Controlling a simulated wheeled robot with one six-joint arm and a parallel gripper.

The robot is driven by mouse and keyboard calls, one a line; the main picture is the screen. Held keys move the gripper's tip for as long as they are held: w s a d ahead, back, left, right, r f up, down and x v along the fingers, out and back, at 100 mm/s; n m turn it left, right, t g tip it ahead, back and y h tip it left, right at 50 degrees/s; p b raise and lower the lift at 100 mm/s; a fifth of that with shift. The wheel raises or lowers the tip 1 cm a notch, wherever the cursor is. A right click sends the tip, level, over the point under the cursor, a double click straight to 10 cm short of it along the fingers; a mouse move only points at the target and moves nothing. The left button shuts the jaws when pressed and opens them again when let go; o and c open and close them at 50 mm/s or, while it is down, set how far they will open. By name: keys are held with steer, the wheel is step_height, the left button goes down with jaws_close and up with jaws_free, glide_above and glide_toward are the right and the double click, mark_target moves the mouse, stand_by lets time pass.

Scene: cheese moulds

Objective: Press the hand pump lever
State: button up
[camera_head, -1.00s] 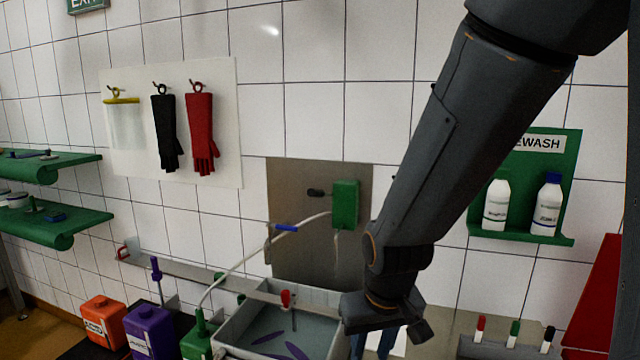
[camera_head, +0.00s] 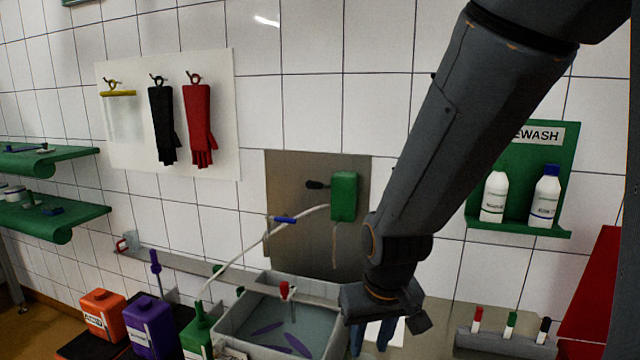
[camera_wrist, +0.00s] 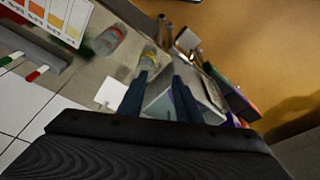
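A green box (camera_head: 344,197) is fixed to a steel plate on the tiled wall. A short black handle (camera_head: 317,185) sticks out to its left and looks like the pump lever, though I cannot be sure. My gripper (camera_head: 376,338) hangs below and to the right of the box, clear of the handle and beside the grey basin. The wrist view shows its two blue fingers (camera_wrist: 160,98) apart with nothing held between them. The handle is not recognisable in the wrist view.
The grey basin (camera_head: 230,322) holds water, purple shapes and a red-topped item. Orange (camera_head: 100,315), purple (camera_head: 152,328) and green (camera_head: 197,335) canisters stand left of it. A pale hose (camera_head: 250,245) arches over them. An eyewash shelf (camera_head: 520,228) with two bottles is at right.

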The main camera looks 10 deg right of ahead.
steer(key=shift+f, duration=0.15)
steer(key=c, duration=0.5)
steer(key=shift+g, duration=0.6)
steer(key=f+b, duration=0.8)
steer(key=w+f+b, duration=0.1)
steer(key=f+b, duration=0.3)
steer(key=f, duration=0.1)
jaws_close()
